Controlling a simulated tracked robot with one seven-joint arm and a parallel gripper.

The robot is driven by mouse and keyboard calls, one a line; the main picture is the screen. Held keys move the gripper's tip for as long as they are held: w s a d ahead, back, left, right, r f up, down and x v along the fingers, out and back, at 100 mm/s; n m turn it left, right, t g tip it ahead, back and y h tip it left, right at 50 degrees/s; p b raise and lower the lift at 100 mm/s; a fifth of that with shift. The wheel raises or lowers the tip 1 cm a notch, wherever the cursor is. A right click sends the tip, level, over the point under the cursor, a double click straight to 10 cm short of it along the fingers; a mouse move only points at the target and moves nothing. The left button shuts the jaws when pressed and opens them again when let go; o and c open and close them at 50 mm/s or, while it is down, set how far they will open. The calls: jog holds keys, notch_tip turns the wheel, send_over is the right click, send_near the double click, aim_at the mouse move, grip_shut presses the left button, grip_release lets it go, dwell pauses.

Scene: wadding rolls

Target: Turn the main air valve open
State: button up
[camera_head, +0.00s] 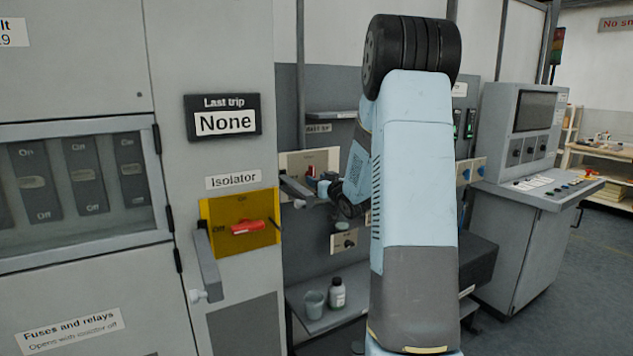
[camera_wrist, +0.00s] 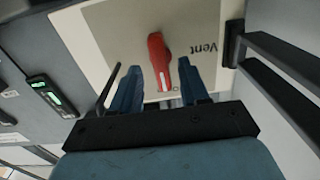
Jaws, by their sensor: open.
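The air valve is a short red handle (camera_wrist: 159,62) with a white mark near its end, on a cream plate (camera_wrist: 104,30) lettered "Vent". In the wrist view the handle points down the picture, between my two blue fingers. My gripper (camera_wrist: 160,68) is open, with one finger on each side of the handle and a gap visible on both sides. Other lettering on the plate is mostly hidden by the fingers. In the head view the cream plate (camera_head: 294,160) is on the back panel, and my arm and gripper partly cover it.
A grey bar (camera_wrist: 283,66) stands out beside the plate. A grey cabinet with a red isolator handle (camera_head: 247,227) on yellow is at left. A cup (camera_head: 314,304) and a bottle (camera_head: 337,293) stand on a low shelf. A console (camera_head: 518,190) is at right.

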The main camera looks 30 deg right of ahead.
jog(key=s, duration=1.2)
jog(key=shift+s+d, duration=0.15)
jog(key=shift+d, duration=0.05)
jog(key=shift+f, duration=0.1)
